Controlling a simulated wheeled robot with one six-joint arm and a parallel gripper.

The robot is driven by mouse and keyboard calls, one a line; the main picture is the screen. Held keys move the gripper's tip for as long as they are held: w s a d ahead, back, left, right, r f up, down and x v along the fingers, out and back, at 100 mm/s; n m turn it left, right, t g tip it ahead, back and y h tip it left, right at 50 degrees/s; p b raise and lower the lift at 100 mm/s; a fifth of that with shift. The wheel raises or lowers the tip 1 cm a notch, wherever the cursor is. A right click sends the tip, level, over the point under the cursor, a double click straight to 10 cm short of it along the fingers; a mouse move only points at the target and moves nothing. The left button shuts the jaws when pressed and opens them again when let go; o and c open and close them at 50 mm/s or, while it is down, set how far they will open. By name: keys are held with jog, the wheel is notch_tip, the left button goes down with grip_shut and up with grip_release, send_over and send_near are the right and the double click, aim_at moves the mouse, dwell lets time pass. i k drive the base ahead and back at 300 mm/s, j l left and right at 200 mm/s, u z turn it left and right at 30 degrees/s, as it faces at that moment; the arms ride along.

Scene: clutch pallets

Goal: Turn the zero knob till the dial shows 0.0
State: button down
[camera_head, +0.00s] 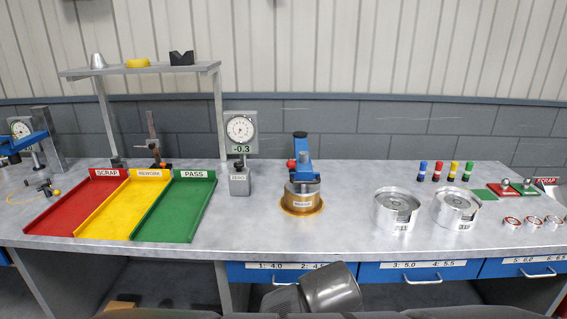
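The dial (240,131) is a round white face on a grey upright plate at the back of the bench, left of centre. The readout (241,149) under it shows -0.3. Below it stands a small grey block (239,186) with a label that seems to read ZERO. The zero knob (238,165) seems to be the small darker part on top of this block; its exact shape is too small to tell. A grey rounded part of my arm shows at the bottom centre, in front of the drawers and far from the knob. My gripper's fingers are not seen.
Red, yellow and green trays (206,174) lie left of the block. A blue-topped fixture on a brass base (301,206) stands to its right. Two metal cylinders (396,212) sit further right. The bench (245,222) is clear in front of the block.

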aim_at(239, 165)
jog(key=i+u, duration=0.4)
jog(key=i+l+u, duration=0.15)
jog(key=u, duration=0.2)
jog(key=i+l+u, duration=0.25)
jog(key=u, duration=0.15)
